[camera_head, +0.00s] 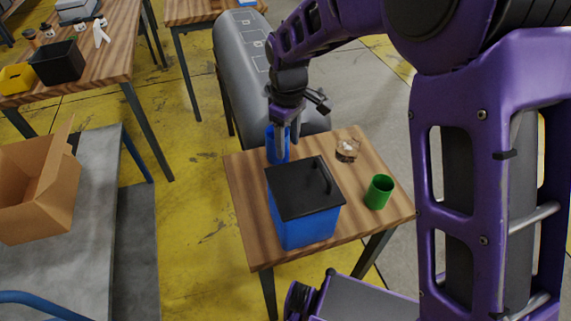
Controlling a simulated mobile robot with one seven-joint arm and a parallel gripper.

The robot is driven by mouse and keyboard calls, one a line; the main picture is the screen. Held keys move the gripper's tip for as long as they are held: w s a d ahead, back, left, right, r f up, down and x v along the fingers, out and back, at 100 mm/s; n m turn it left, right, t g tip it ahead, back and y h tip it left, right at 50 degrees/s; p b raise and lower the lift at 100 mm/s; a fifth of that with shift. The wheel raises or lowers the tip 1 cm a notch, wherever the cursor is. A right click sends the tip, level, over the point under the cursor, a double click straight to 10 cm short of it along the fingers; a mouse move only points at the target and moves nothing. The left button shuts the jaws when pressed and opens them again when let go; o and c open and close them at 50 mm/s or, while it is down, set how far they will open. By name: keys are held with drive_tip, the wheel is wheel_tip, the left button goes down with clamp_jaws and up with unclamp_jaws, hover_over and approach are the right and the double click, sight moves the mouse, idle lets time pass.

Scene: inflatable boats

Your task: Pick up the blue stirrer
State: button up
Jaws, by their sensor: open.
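A blue upright object (271,148), the likely blue stirrer, stands at the back left of the small wooden table, behind a blue box with a black lid. Its exact shape is hard to tell, as my gripper partly covers it. My gripper (284,140) points down at this object, with its dark fingers open. Whether the fingers touch it or are around it cannot be told from this view.
The blue box (303,225) has a handled black lid. A small clear and brown item (347,149) and a green cup (378,194) stand to the right on the wooden table (245,222). A grey inflatable tube (245,65) lies behind.

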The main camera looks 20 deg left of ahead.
sight(285, 159)
drive_tip(key=shift+a+f, duration=0.15)
drive_tip(key=shift+f, duration=1.45)
drive_tip(key=shift+a+f, duration=0.15)
drive_tip(key=shift+f, duration=1.4)
clamp_jaws()
